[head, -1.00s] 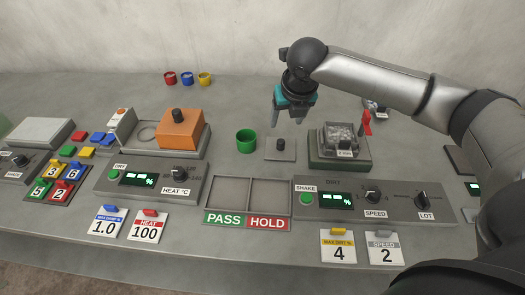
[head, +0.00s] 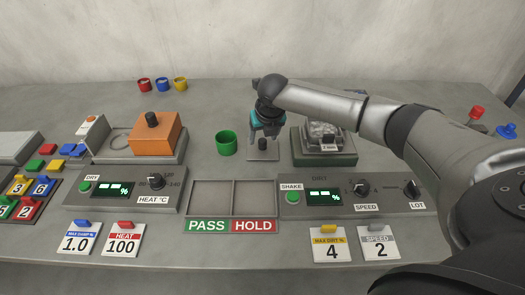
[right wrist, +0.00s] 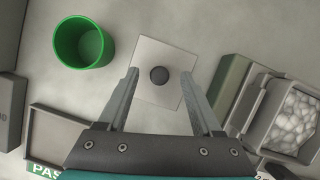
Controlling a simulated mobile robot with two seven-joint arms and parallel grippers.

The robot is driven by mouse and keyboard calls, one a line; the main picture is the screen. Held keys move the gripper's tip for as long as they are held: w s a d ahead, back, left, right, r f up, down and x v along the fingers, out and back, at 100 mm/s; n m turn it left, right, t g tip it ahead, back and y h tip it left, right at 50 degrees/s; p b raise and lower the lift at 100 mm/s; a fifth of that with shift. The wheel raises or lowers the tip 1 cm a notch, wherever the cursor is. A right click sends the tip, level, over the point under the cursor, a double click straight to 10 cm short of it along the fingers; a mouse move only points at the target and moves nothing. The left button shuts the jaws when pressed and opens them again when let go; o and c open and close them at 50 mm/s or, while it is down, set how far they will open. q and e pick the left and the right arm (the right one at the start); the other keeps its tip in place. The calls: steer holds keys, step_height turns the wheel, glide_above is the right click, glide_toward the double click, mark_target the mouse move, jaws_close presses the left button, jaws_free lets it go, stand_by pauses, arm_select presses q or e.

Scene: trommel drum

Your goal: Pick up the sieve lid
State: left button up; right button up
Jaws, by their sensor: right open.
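The sieve lid (head: 262,154) is a flat grey square plate with a dark round knob, lying on the table between the green cup and the sieve. In the right wrist view the lid (right wrist: 148,88) shows its knob between and just beyond the fingertips. My right gripper (head: 264,137) is open and empty, pointing down right over the lid. In the right wrist view my right gripper (right wrist: 160,72) has one finger on each side of the knob, apart from it. Whether the fingertips have come down to knob height I cannot tell. My left gripper is not in view.
A green cup (head: 226,143) stands close left of the lid. The sieve box (head: 323,137) with pale lumps stands close right. A two-compartment PASS/HOLD tray (head: 232,184) lies in front, and an orange block (head: 154,136) with a knob stands further left. Behind the lid the table is clear.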

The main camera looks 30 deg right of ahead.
steer(key=shift+w+f, duration=0.2)
steer(key=shift+f, duration=0.4)
steer(key=shift+c, duration=0.2)
jaws_close()
